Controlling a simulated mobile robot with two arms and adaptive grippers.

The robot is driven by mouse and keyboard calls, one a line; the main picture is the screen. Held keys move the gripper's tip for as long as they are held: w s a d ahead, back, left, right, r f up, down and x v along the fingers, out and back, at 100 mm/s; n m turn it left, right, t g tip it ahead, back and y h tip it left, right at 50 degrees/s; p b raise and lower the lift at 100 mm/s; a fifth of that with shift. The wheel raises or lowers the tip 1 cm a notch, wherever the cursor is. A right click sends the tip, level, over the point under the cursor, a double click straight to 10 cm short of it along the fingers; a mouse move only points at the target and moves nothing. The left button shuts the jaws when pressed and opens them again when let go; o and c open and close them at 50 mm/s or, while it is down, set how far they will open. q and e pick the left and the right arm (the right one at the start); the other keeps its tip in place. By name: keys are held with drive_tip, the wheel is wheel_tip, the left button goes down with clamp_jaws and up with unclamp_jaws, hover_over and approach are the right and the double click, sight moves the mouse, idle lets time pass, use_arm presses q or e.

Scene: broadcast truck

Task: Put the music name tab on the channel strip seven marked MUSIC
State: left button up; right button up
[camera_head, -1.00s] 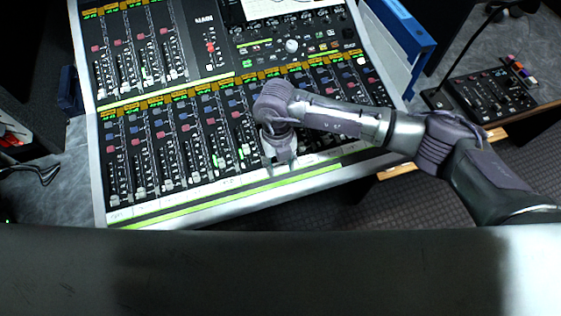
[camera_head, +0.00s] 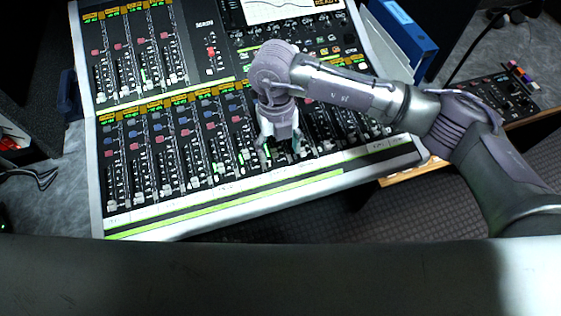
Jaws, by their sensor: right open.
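The mixing console (camera_head: 165,222) fills the middle of the view, with rows of channel strips and faders. A white label strip (camera_head: 160,208) runs along its front edge below the lower faders; its writing is too small to read. I cannot pick out the music name tab or the strip marked MUSIC. My right gripper (camera_head: 281,146) points down over the lower fader bank, right of the middle of the console. Its two fingers are apart, with nothing visible between them. My right arm hides part of the right-hand channels. My left gripper is not in view.
A blue binder (camera_head: 408,35) stands at the console's back right. A small black control box (camera_head: 490,95) sits on the right-hand desk. A cable (camera_head: 38,176) lies on the grey surface at left. Green strips (camera_head: 230,205) line the console's front edge.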

drive_tip(key=r, duration=0.3)
drive_tip(key=shift+w+r, duration=0.2)
drive_tip(key=shift+r, duration=0.15)
drive_tip(key=shift+a, duration=0.1)
